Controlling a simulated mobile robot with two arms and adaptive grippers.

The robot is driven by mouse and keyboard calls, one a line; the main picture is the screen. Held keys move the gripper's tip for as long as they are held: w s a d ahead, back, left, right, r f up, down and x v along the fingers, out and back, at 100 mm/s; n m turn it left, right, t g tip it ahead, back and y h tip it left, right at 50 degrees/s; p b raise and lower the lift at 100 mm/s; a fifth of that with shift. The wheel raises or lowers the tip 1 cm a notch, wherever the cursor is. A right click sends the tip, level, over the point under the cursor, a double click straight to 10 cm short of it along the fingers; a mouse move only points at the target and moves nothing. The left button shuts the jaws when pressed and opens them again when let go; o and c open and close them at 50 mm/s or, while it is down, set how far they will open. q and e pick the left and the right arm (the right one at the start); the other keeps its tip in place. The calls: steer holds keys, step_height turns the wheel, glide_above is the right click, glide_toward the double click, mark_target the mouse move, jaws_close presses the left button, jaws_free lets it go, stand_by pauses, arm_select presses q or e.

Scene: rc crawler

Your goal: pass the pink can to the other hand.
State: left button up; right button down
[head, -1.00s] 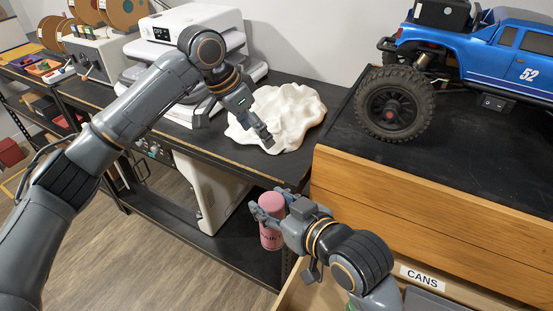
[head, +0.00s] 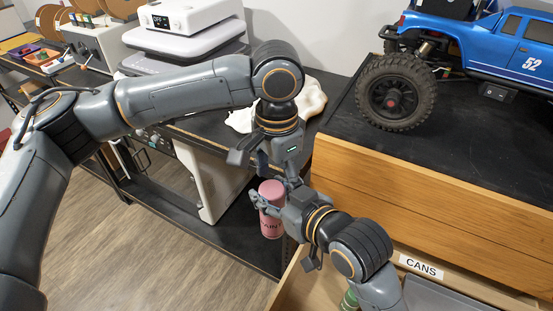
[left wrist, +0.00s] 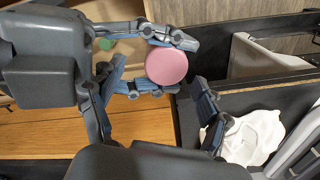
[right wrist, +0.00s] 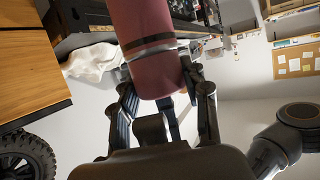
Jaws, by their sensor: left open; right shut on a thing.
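The can also fills the upper middle of the right wrist view (right wrist: 146,35). My left gripper (head: 264,170) is open and points down just above the can. In the left wrist view, the can's round pink top (left wrist: 166,66) shows between the left fingers, apart from them. The left fingertips are partly hidden in the head view.
An open wooden drawer labelled CANS (head: 421,267) lies below my right arm, with a green can (head: 349,299) inside. A blue RC crawler (head: 480,45) stands on the black top. A white lumpy piece (head: 312,98) lies on the bench behind my left gripper.

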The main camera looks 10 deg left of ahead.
mark_target(277, 189)
arm_select(q)
steer(key=shift+f, duration=2.1)
steer(key=c, duration=1.4)
arm_select(e)
steer(key=c, duration=0.6)
jaws_free()
